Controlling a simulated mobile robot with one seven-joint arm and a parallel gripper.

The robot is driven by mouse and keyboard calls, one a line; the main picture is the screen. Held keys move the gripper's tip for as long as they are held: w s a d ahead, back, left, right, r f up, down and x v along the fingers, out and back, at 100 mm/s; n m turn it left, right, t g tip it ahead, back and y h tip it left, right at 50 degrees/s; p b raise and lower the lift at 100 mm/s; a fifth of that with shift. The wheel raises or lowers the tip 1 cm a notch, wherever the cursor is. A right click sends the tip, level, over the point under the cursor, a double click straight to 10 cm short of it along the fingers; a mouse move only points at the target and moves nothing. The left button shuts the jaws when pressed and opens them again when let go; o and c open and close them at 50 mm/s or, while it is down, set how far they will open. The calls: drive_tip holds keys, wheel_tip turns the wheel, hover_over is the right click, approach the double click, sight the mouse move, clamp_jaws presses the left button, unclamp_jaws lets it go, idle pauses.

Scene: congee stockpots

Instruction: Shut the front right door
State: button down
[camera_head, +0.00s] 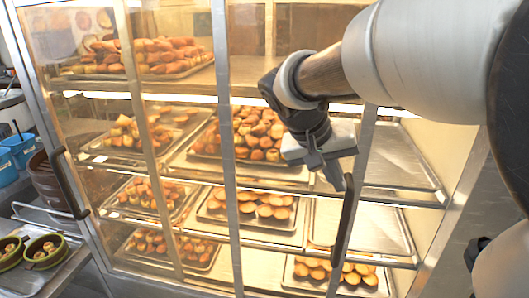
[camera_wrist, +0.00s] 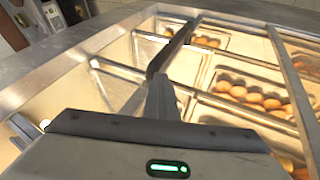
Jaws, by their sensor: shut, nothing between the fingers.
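The front right door (camera_head: 361,185) is a glass panel in a metal frame on a lit food cabinet. It stands slid to the left, overlapping the left door, with an uncovered gap to its right. Its dark upright handle (camera_head: 343,222) is on its right stile; the handle also shows in the wrist view (camera_wrist: 176,47). My gripper (camera_head: 333,182) is shut and empty in front of this door, its fingertips at the handle's upper part, on its left side. In the wrist view the fingers (camera_wrist: 160,95) overlap the handle's near end; I cannot tell whether they touch.
The left door has a dark handle (camera_head: 68,183) at its left edge. Shelves behind the glass hold trays of buns and pastries (camera_head: 262,206). An empty tray (camera_head: 400,165) shows in the gap. The cabinet's right post (camera_head: 447,225) bounds it. Bowls (camera_head: 44,250) stand at lower left.

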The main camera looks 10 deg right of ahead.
drive_tip(key=s+d+b, duration=0.1)
drive_tip(key=s+d, duration=0.2)
drive_tip(key=d, duration=0.8)
drive_tip(key=s+d, duration=0.4)
drive_tip(key=d, duration=0.7)
drive_tip(key=shift+d+b, duration=0.2)
drive_tip(key=shift+b, duration=0.2)
drive_tip(key=shift+s, duration=0.15)
drive_tip(key=shift+r, duration=0.1)
